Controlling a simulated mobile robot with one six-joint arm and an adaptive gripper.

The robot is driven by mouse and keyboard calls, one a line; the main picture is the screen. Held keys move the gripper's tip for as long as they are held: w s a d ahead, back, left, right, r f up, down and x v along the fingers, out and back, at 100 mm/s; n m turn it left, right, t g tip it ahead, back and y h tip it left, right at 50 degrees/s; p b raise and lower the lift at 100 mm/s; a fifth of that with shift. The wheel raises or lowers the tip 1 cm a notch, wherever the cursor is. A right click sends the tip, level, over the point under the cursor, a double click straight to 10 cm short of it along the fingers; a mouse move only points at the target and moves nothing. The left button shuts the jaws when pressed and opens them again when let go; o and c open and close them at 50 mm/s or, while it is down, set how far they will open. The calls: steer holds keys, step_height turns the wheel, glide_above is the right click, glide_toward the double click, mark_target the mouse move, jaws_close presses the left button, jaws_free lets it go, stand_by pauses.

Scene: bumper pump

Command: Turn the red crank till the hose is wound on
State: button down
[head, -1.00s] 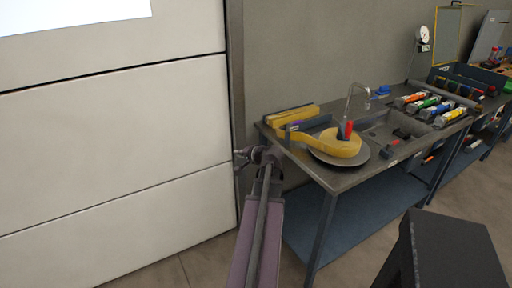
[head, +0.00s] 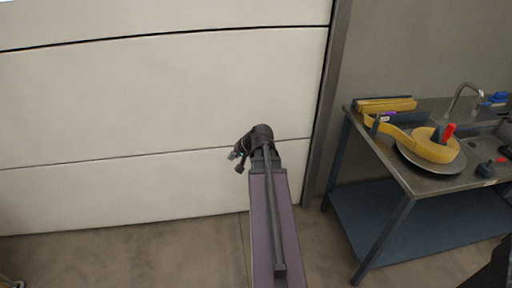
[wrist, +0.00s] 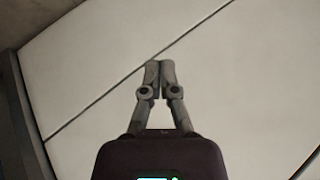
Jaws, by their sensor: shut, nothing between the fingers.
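The yellow hose (head: 430,148) lies flat in a coil on a round grey plate (head: 455,168) on the bench, with a strip running left to a folded yellow stack (head: 386,104). My gripper (head: 236,161) is left of the bench, in front of the white panelled wall, well apart from the crank. In the wrist view my gripper (wrist: 159,66) has its fingertips together with nothing between them, and only the wall behind it.
The metal bench (head: 430,187) with a blue lower shelf (head: 410,222) stands at the right. It holds a tap (head: 462,97), a sink and a blue item (head: 495,99). A dark post (head: 325,110) edges the white wall (head: 150,95).

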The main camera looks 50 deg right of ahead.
steer(key=a+f+n+g+h, duration=0.1)
steer(key=a+n+g, duration=0.3)
steer(key=a, duration=1.3)
steer(key=a+f+n+g+h, duration=0.1)
steer(key=a+f+n+g, duration=0.2)
steer(key=a, duration=1.4)
steer(key=shift+s+a+f+n+g, duration=0.2)
steer(key=shift+s+a+n+g, duration=0.25)
steer(key=shift+n, duration=1.15)
